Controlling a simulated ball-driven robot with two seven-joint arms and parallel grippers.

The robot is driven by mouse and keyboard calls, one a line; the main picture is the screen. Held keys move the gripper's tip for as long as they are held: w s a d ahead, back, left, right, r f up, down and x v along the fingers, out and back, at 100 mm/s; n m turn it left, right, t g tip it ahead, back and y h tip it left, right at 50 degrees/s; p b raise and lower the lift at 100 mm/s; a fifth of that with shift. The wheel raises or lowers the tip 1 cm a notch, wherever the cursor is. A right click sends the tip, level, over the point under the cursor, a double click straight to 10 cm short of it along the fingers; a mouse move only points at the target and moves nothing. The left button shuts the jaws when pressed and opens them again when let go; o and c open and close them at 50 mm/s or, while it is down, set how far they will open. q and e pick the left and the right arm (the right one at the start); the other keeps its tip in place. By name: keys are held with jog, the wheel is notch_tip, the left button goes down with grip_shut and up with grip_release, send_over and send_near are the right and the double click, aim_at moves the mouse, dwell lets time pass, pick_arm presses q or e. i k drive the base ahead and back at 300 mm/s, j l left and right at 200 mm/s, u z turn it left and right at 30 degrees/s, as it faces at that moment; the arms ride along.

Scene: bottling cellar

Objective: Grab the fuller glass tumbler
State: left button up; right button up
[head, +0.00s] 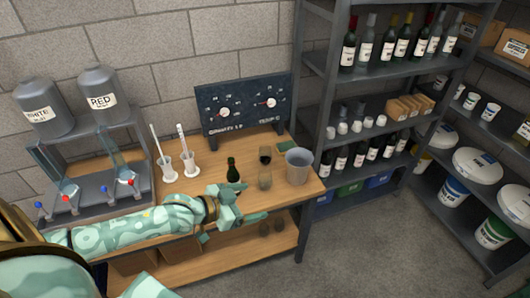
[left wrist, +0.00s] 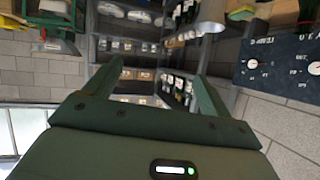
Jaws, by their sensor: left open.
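Two small glass tumblers stand on the wooden bench in the head view. The rear tumbler (head: 265,153) looks dark and holds dark liquid. The front tumbler (head: 264,181) is paler and looks to hold less; its exact level is too small to tell. My left gripper (head: 255,201) is open and empty, just in front of and slightly left of the front tumbler, apart from it as far as I can tell. In the left wrist view its spread fingers (left wrist: 154,82) have nothing between them, and I cannot make out either tumbler there.
A green bottle (head: 233,171) stands left of the tumblers, a grey metal bucket (head: 298,168) to their right. Measuring cylinders (head: 188,160) stand farther left. A dark gauge panel (head: 243,104) stands behind. Bottle shelves (head: 372,75) rise right of the bench (head: 185,194).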

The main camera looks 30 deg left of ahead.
aim_at(265, 157)
jog(key=i+j, duration=1.1)
jog(key=i, duration=0.05)
